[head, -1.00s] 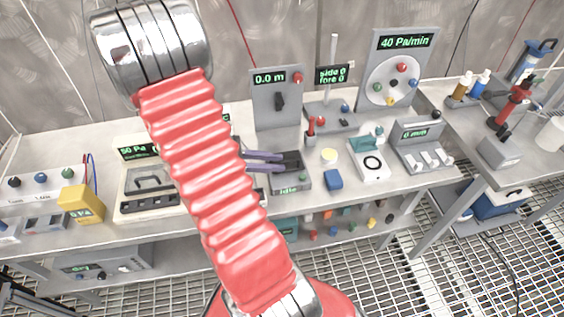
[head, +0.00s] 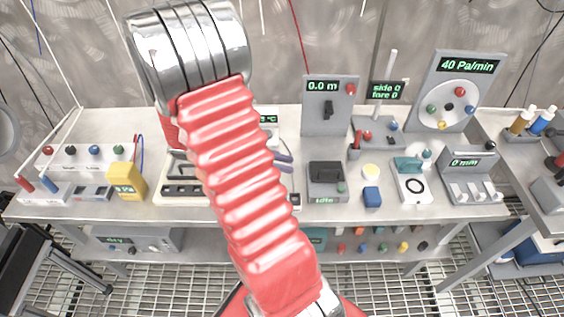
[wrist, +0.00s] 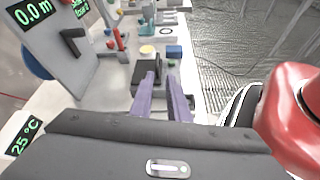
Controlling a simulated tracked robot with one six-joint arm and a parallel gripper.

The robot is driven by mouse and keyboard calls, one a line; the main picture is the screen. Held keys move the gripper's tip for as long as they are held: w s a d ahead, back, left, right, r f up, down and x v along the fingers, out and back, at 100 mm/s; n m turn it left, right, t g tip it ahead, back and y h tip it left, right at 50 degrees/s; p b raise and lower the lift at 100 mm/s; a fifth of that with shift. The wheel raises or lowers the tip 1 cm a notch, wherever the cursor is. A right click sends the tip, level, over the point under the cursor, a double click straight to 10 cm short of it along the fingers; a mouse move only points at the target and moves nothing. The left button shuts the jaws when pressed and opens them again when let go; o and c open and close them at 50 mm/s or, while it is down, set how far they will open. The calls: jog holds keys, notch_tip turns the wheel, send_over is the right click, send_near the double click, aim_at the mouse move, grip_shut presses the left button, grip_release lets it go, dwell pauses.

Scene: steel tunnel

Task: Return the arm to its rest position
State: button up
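My red arm with its silver joint crosses the middle of the head view, raised over the bench. My gripper (head: 290,164) shows only as purple finger ends to the right of the arm; the arm hides the rest. In the wrist view my gripper (wrist: 162,76) has two purple fingers side by side with a gap between them and nothing held. The fingers point towards a dark-topped grey box marked "Idle" (head: 326,182), which also shows just beyond the tips in the wrist view (wrist: 146,73). In the head view the fingertips are left of this box, apart from it.
The bench (head: 420,212) carries an upright "0.0 m" panel (head: 318,118), a blue block (head: 372,197), a yellow disc (head: 370,172), a "40 Pa/min" panel (head: 440,85) and a yellow meter (head: 126,181). A side bench stands at right. Grating floor lies in front.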

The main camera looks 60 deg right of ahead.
dwell(0.4)
jog(key=a+f+y, duration=0.1)
jog(key=a+f+m+t, duration=0.1)
jog(key=a, duration=0.1)
jog(key=a+f+m+y, duration=0.1)
jog(key=a+f, duration=0.1)
jog(key=shift+s+t+y, duration=0.2)
jog(key=shift+t+y, duration=0.1)
jog(key=shift+t, duration=0.1)
jog(key=w+a+r+m+t+y, duration=0.1)
jog(key=w+a+r+t, duration=0.1)
jog(key=a+r+t, duration=0.35)
jog(key=w+a+r+m+t+y, duration=0.2)
jog(key=w+a, duration=0.1)
jog(key=a, duration=0.5)
jog(key=w+a+r+m+t+y, duration=0.1)
jog(key=w+a+r+t, duration=0.15)
jog(key=a, duration=0.35)
jog(key=s+a+r+n+t+y, duration=0.1)
jog(key=a+r+t, duration=0.3)
jog(key=a+r, duration=0.2)
notch_tip(320, 180, up, 3)
jog(key=shift+s+a+f+t, duration=0.1)
jog(key=shift+s+a+t, duration=0.1)
jog(key=shift+s+t, duration=0.15)
jog(key=shift+s, duration=0.1)
